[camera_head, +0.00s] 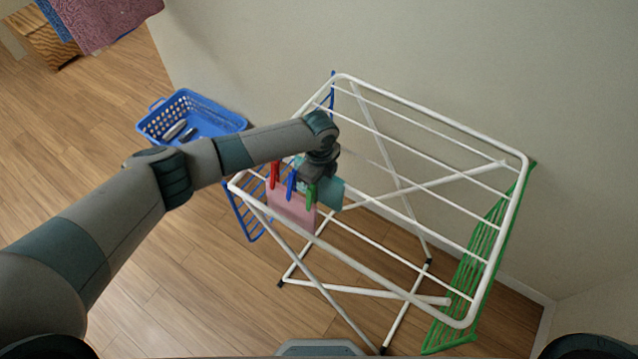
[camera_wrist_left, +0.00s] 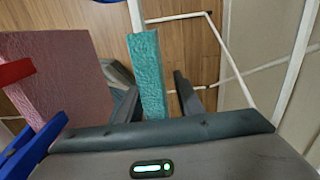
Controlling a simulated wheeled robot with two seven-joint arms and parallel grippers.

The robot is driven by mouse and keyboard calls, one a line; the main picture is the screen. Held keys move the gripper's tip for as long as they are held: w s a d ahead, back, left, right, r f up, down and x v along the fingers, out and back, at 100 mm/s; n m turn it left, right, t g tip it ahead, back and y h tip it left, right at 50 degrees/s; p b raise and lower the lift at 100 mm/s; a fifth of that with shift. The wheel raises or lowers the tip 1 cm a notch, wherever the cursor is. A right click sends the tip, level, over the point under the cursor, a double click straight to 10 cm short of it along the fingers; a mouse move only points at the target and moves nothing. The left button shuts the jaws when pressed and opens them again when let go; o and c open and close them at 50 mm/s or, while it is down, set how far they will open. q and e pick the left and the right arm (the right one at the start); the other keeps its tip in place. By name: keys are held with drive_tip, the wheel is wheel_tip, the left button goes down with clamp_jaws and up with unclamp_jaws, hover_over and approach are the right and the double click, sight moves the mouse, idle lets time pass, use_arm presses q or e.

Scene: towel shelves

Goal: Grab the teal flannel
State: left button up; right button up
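The teal flannel (camera_head: 332,192) hangs over a bar at the left end of the white drying rack (camera_head: 437,122). It is partly hidden behind my left gripper (camera_head: 316,172) and a green peg (camera_head: 311,194). In the left wrist view the teal flannel (camera_wrist_left: 149,75) hangs as a narrow strip. The two fingers of my left gripper (camera_wrist_left: 158,98) are apart, with the flannel's lower part between them in the picture. A gap shows on the right finger's side; contact on the left side is unclear. My right gripper is not in view.
A pink flannel (camera_head: 290,208) hangs beside the teal one, with a red peg (camera_head: 275,174) and a blue peg (camera_head: 291,183) close by. A blue basket (camera_head: 222,124) stands on the floor behind my left arm. A green rack (camera_head: 478,262) hangs at the right end.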

use_arm(q)
clamp_jaws()
drive_tip(key=shift+r, duration=0.1)
wheel_tip(320, 180, up, 15)
drive_tip(key=p, duration=1.1)
drive_tip(key=shift+p, duration=0.3)
drive_tip(key=shift+r, duration=1.4)
